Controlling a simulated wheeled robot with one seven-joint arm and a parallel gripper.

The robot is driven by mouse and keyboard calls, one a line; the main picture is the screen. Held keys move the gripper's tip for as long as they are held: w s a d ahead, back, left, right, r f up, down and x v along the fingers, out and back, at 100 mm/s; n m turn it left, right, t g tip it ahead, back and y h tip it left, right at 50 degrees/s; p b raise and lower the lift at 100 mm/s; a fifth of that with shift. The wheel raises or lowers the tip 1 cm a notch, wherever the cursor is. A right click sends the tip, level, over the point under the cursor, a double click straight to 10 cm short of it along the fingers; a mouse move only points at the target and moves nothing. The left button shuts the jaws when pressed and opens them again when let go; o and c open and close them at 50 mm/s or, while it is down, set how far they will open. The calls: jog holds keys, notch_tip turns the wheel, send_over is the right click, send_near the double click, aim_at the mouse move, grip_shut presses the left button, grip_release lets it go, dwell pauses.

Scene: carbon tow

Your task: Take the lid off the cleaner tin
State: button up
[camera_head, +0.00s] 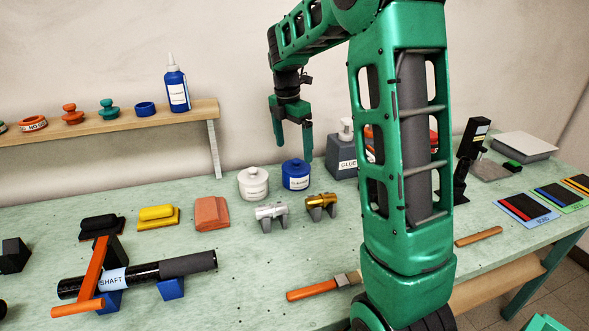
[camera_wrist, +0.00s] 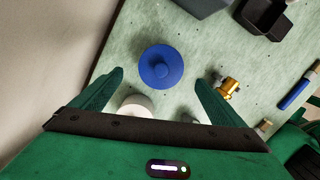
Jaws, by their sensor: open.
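A blue tin (camera_head: 296,176) with a white label and a knobbed blue lid (camera_head: 296,163) stands upright on the green bench; the label print is too small to read surely. A similar white tin (camera_head: 253,184) with a knobbed lid stands just left of it. My gripper (camera_head: 293,152) points down above the blue tin, open and empty. In the wrist view the round blue lid (camera_wrist: 161,67) shows from above, between and slightly beyond the spread fingertips, with its knob near the centre. The lid is on the tin. The white tin (camera_wrist: 136,104) is partly hidden by my gripper there.
A silver fitting (camera_head: 271,215) and a brass fitting (camera_head: 320,204) stand on supports in front of the tins. A dark grey glue container (camera_head: 341,164) stands close behind right. A wooden shelf (camera_head: 110,124) with a blue bottle (camera_head: 176,85) hangs at left.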

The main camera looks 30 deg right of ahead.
aim_at(296, 160)
jog(key=shift+d+f, duration=0.25)
jog(key=shift+f, duration=1.1)
jog(key=shift+d+f, duration=0.25)
jog(key=shift+f, duration=1.05)
jog(key=c, duration=1.1)
